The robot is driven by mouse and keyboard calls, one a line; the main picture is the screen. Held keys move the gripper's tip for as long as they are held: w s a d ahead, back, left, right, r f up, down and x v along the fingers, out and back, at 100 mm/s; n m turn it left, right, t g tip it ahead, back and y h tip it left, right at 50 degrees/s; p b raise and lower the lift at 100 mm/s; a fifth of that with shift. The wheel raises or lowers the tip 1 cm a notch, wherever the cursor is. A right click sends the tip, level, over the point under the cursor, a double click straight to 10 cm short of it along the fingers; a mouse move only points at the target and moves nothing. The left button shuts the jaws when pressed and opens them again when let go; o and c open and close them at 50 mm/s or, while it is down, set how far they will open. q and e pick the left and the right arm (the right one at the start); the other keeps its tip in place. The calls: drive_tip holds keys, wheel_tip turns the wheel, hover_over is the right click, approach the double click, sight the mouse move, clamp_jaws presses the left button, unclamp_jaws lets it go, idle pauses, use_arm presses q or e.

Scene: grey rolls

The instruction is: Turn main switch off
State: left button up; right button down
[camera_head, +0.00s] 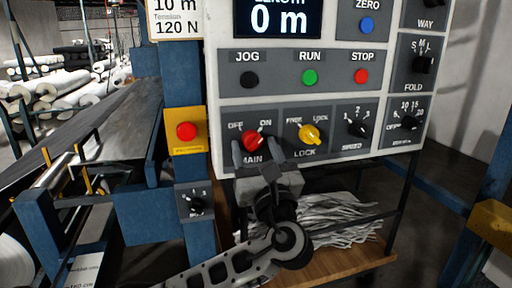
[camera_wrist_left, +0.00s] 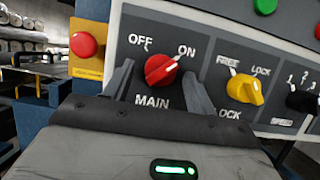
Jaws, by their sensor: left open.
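The main switch (camera_head: 253,140) is a red rotary knob on the grey control panel, labelled OFF, ON and MAIN. In the left wrist view the red knob (camera_wrist_left: 161,69) has its white mark pointing up and right, toward ON. My left gripper (camera_head: 257,154) is open just below and in front of the knob. In the left wrist view the fingers of my left gripper (camera_wrist_left: 160,88) stand on either side of the knob, with gaps showing; I cannot tell whether they touch it. My right gripper is not in view.
The yellow LOCK knob (camera_head: 310,134) sits close to the right of the main switch. A red emergency button (camera_head: 186,131) on a yellow plate is to the left. JOG, RUN and STOP buttons are above. A wooden shelf (camera_head: 345,262) with grey strips lies below the panel.

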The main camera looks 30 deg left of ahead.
use_arm(q)
drive_tip(key=c, duration=1)
